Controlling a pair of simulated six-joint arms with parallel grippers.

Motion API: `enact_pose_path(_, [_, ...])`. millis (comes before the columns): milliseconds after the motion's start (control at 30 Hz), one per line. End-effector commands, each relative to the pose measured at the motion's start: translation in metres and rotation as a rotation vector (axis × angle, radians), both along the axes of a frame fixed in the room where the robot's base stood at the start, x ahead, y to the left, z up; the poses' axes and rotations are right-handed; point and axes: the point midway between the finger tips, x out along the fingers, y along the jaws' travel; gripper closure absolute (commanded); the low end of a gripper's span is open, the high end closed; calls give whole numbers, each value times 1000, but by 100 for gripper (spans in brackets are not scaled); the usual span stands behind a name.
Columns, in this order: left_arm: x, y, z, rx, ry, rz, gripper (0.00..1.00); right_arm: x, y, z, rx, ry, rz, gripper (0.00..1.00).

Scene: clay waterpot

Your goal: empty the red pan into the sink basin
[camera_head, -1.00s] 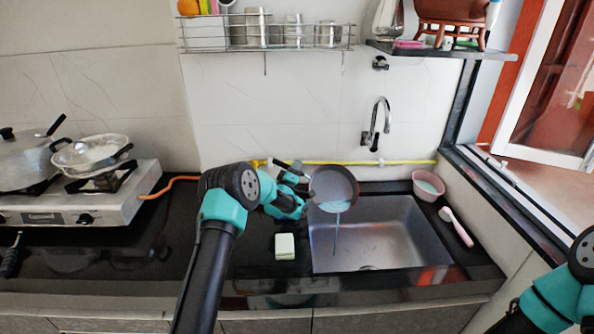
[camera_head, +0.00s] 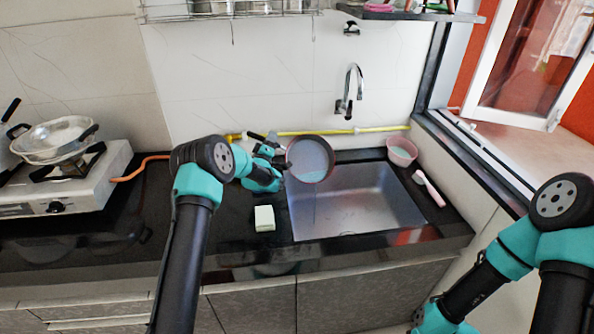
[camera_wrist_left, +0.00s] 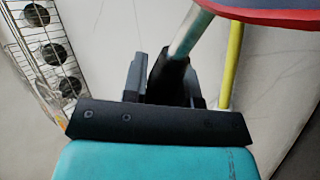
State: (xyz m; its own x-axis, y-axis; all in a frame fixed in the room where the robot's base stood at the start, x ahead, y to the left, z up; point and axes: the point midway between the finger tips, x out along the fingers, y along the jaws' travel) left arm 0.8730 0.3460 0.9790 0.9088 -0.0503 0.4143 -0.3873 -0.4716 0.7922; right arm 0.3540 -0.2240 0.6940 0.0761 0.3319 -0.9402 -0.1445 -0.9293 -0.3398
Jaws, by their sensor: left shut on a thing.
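The red pan (camera_head: 310,158), dark-rimmed with a pale blue inside, is held tilted over the back left of the sink basin (camera_head: 365,212). A faint thin streak hangs below the pan. The basin is grey metal, and its floor looks mostly bare. My left gripper (camera_head: 280,158) is left of the pan. In the left wrist view my left gripper (camera_wrist_left: 165,85) is shut on the pan's handle, and part of the red-edged pan (camera_wrist_left: 275,14) shows at the top right. My right arm is at the lower right, with its fingertips out of sight.
A tap (camera_head: 350,90) is on the wall behind the basin. A pink bowl (camera_head: 402,151) and a pink-handled brush (camera_head: 430,188) lie right of it. A pale green sponge (camera_head: 264,218) is left of it. The stove (camera_head: 70,180) stands far left. A yellow hose (camera_head: 340,131) runs along the wall.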

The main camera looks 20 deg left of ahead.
Motion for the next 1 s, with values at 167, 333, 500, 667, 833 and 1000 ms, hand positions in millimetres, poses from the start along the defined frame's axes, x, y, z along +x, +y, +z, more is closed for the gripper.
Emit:
enact_pose_path(167, [-2,-1,3,8,-17,0,100,0,0,0,0,0,0,100])
enact_pose_path(333, [-6,-3,6,22,-43,0,100,0,0,0,0,0,0,100])
enact_pose_path(500, [-10,-6,9,41,-72,0,100,0,0,0,0,0,0,100])
enact_pose_path(667, [-13,-8,12,53,-94,0,100,0,0,0,0,0,0,100])
enact_pose_path(833, [-15,-9,13,60,-103,1,100,0,0,0,0,0,0,100])
enact_pose_path(1000, [-15,-9,13,60,-105,1,100,0,0,0,0,0,0,100])
